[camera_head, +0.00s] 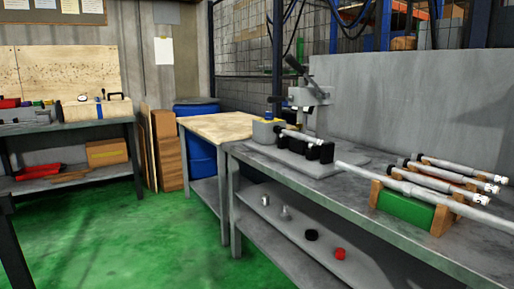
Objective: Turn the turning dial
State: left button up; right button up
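A grey bench-top machine (315,95) stands on a grey plate at the back of the right workbench. A whitish cylinder (300,135) lies across dark supports at its front. A small pale box (268,131) with a dark part on top sits at the machine's left. A dark handle-like part (295,64) sticks out at the upper left of the machine. The turning dial cannot be told apart with certainty at this size. Neither of my grippers is in view.
The grey workbench (345,196) carries a green block (405,207) with wooden ends and several pale rods to the right. Its lower shelf holds small parts, including a red one (340,254). A wood-topped table (215,127) adjoins it. The green floor (130,235) is open at left.

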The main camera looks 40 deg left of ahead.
aim_at(269, 117)
jog(key=u, duration=1.1)
jog(key=j+z, duration=0.15)
jog(key=j, duration=0.5)
jog(key=k+j+z, duration=0.15)
jog(key=j, duration=0.45)
jog(key=i, duration=0.05)
